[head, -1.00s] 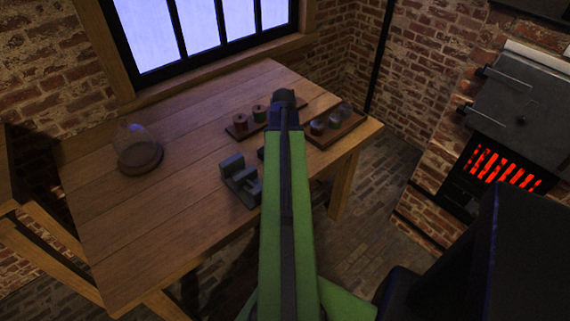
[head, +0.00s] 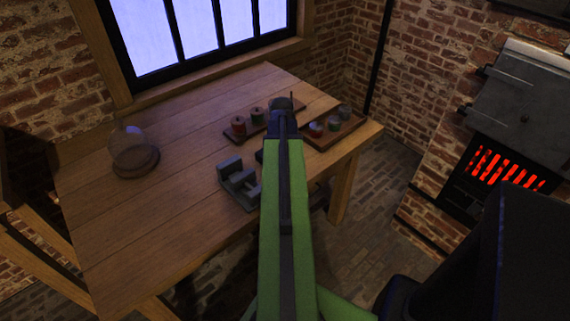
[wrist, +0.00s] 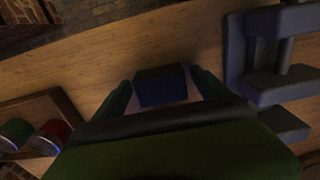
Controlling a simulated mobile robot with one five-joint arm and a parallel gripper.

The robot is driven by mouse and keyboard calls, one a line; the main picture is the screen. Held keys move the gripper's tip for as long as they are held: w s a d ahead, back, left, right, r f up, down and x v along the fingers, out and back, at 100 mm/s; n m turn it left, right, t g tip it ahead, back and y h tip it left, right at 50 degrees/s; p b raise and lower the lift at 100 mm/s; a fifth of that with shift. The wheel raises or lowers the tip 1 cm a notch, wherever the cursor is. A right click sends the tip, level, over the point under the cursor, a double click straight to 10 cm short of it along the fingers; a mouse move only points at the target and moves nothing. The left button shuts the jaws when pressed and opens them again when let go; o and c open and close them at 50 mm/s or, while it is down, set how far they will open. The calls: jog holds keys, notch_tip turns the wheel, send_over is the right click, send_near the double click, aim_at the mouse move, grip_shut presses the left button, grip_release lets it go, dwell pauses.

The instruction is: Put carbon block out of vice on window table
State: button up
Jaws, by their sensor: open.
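The carbon block is a dark, blue-black block (wrist: 162,88) on the wooden table (wrist: 135,52) in the wrist view. It is out of the vice (wrist: 240,58), with bare wood between them. My gripper (wrist: 161,76) is open, with one finger on each side of the block and a gap at each side. I cannot tell how far above the table the fingertips are. In the head view the grey vice (head: 234,180) stands near the table's front edge, left of my arm. A dark edge beside it (head: 259,156), mostly hidden by my arm, may be the block. The fingertips are hidden there.
A wooden tray (head: 345,131) with several jars stands right of my arm; its edge also shows in the wrist view (wrist: 62,98). A glass dome (head: 133,152) stands at left. The table's left middle is clear.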

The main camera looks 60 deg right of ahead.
notch_tip(320, 180, up, 12)
jog(key=p, duration=1.2)
jog(key=shift+r, duration=0.25)
jog(key=shift+f, duration=0.1)
jog(key=w+a+n, duration=0.2)
jog(key=w+a, duration=1.5)
jog(key=a, duration=0.4)
jog(key=w+a, duration=0.2)
jog(key=a, duration=1.2)
jog(key=w+a+n, duration=0.1)
jog(key=w+a, duration=0.2)
jog(key=a, duration=1)
jog(key=shift+w+a+n, duration=0.15)
jog(key=shift+a+n, duration=0.15)
jog(key=shift+a, duration=0.05)
jog(key=shift+w, duration=0.1)
